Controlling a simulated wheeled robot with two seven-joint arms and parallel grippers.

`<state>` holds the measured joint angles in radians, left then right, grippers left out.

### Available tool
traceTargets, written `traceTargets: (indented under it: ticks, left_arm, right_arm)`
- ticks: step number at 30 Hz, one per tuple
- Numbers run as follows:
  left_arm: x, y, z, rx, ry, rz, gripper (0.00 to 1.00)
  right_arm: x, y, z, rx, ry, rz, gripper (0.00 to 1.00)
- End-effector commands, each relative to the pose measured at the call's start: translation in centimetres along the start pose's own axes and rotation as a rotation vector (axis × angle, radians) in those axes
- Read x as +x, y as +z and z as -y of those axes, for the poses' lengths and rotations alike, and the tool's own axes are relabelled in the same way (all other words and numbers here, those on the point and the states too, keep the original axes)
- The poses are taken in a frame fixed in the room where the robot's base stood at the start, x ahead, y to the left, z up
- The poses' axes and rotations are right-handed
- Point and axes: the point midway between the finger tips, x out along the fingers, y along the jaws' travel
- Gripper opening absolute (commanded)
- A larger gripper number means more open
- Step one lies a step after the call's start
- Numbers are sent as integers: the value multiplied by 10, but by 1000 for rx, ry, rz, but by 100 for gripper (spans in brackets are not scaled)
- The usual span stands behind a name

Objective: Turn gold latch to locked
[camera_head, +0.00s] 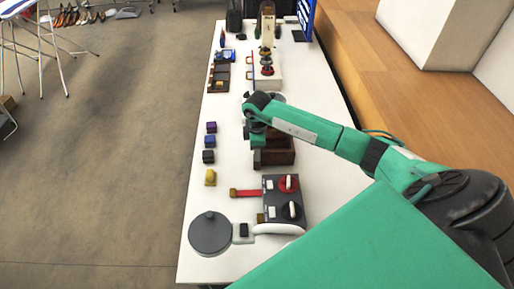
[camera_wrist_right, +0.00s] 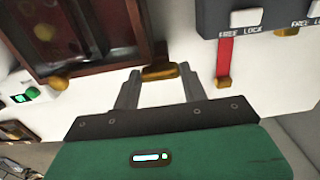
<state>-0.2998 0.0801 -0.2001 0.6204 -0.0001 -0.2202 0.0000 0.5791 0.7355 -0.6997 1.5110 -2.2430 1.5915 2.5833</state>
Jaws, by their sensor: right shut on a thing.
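A gold tab (camera_wrist_right: 286,32) sits at this panel's lower edge, beside a red bar (camera_wrist_right: 224,58) with a gold-brown end. In the head view the gold tab (camera_head: 260,218) is below the red bar (camera_head: 245,193). My right gripper (camera_wrist_right: 160,78) is shut on a gold-brown piece (camera_wrist_right: 160,71) by the corner of a dark brown box (camera_wrist_right: 88,68). I cannot tell whether that piece belongs to the box. My left gripper is not in view.
The long white table (camera_head: 215,165) also carries a grey disc (camera_head: 210,233), several small coloured blocks along its left side, and stands at the far end. A wooden step (camera_head: 385,55) runs along the right.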

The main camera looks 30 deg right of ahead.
Motion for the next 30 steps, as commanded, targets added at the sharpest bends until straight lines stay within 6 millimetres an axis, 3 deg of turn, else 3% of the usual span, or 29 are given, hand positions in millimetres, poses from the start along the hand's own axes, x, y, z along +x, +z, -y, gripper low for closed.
traceTargets:
  ticks: [11, 12, 15, 25, 30]
  left_arm:
    - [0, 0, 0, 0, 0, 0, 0]
    - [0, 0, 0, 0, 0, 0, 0]
    - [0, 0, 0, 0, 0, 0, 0]
    - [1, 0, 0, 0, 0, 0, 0]
    - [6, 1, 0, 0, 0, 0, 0]
  right_arm:
    - [-2, 0, -2, 8, 5, -2, 21]
    - [-2, 0, -2, 8, 5, -2, 47]
    - [-2, 0, -2, 7, 4, -2, 65]
    - [-3, 0, -1, 5, 2, -1, 65]
    - [-24, 0, -2, 4, 6, -2, 65]
